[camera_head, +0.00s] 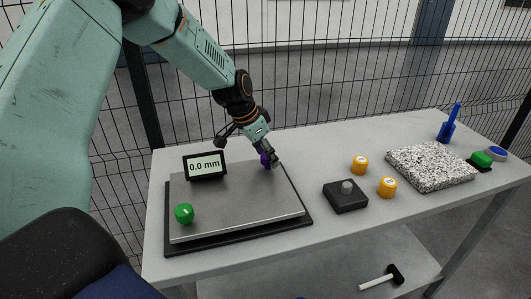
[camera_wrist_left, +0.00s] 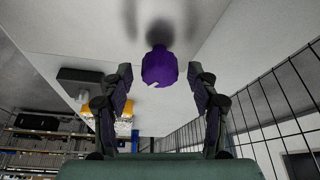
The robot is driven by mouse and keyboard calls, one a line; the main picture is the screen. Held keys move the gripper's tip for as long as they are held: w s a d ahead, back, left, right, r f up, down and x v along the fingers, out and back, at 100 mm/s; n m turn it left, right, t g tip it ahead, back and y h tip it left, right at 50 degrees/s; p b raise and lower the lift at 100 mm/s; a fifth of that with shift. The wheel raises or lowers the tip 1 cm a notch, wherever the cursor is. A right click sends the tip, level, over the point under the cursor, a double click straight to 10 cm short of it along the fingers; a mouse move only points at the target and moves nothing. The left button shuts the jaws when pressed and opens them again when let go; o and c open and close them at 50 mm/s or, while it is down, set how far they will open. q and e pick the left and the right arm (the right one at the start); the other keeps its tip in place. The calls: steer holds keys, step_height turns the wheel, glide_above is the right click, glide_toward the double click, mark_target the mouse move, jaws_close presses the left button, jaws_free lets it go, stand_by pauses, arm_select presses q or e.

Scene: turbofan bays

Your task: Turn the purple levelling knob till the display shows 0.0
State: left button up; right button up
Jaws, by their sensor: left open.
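The purple levelling knob (camera_head: 265,160) stands at the back right part of a grey plate (camera_head: 238,205) on the table. The display (camera_head: 205,166) at the plate's back left reads 0.0 mm. My left gripper (camera_head: 270,156) is at the knob, partly covering it in the head view. In the left wrist view the purple knob (camera_wrist_left: 159,67) lies ahead of the open fingers (camera_wrist_left: 163,92), centred between them, with a gap on each side. A green knob (camera_head: 184,213) sits at the plate's front left. My right gripper is not in view.
A wire fence stands behind. A mallet (camera_head: 385,278) lies on the lower shelf.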

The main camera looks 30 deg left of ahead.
arm_select(q)
steer(key=shift+w+f, duration=0.1)
steer(key=v, duration=1.2)
stand_by(0.4)
